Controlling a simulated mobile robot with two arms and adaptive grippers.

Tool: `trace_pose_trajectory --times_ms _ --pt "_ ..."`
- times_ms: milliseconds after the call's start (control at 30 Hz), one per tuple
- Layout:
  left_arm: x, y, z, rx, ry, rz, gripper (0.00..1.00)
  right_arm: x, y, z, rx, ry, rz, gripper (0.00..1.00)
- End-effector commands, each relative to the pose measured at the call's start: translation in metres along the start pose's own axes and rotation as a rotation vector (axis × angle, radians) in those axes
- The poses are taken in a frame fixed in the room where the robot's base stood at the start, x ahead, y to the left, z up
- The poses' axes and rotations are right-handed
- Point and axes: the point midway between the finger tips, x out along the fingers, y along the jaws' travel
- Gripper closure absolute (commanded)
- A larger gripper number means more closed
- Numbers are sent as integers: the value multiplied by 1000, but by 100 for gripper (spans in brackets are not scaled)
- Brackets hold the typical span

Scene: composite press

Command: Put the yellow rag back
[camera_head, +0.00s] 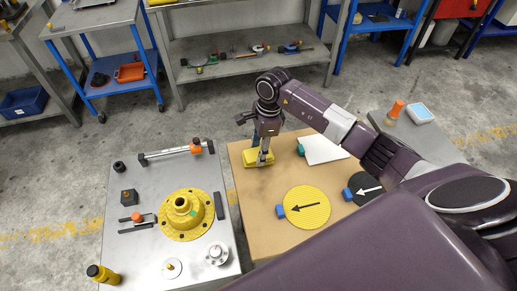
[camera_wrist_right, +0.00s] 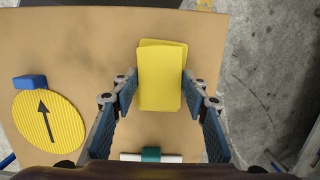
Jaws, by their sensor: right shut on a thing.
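The yellow rag (camera_head: 251,157) is a flat, folded rectangular stack at the upper left part of the tan board (camera_head: 260,205). My right gripper (camera_head: 263,157) reaches down from above and is shut on it. In the right wrist view the rag (camera_wrist_right: 162,85) sits between the two blue-padded fingers (camera_wrist_right: 160,78), one at each long side. I cannot tell whether the rag rests on the board or is slightly above it. My left gripper is not in view.
On the board are a yellow arrow disc (camera_head: 310,212), a black arrow disc (camera_head: 371,195) and a white panel (camera_head: 324,150). A metal table (camera_head: 120,240) with a yellow flange (camera_head: 183,207) stands left. A grey surface (camera_head: 405,130) at right bears an orange-topped bottle (camera_head: 396,109).

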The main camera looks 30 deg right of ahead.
Motion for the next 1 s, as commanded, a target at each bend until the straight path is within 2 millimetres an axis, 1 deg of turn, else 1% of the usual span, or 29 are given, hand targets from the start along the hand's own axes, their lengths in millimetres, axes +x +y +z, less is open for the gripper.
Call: trace_pose_trajectory --times_ms 133,267,300,433,700,833,867,967,1000 --pt "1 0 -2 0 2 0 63 0 0 0 0 0 -1 86" --pt "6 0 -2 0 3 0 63 4 0 -1 0 0 -1 86" --pt "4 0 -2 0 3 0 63 3 0 -1 0 0 -1 56" --pt "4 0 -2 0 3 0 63 3 0 0 0 0 -1 41" --pt "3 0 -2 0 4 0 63 2 0 0 0 0 0 41" --pt "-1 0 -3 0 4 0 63 -4 0 1 0 -1 -1 41" --pt "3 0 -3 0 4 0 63 -6 -2 0 -1 0 -4 41" --pt "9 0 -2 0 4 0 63 -24 -2 -1 -1 1 -7 41" --pt "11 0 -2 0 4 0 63 -32 -2 -1 -2 0 -7 41"
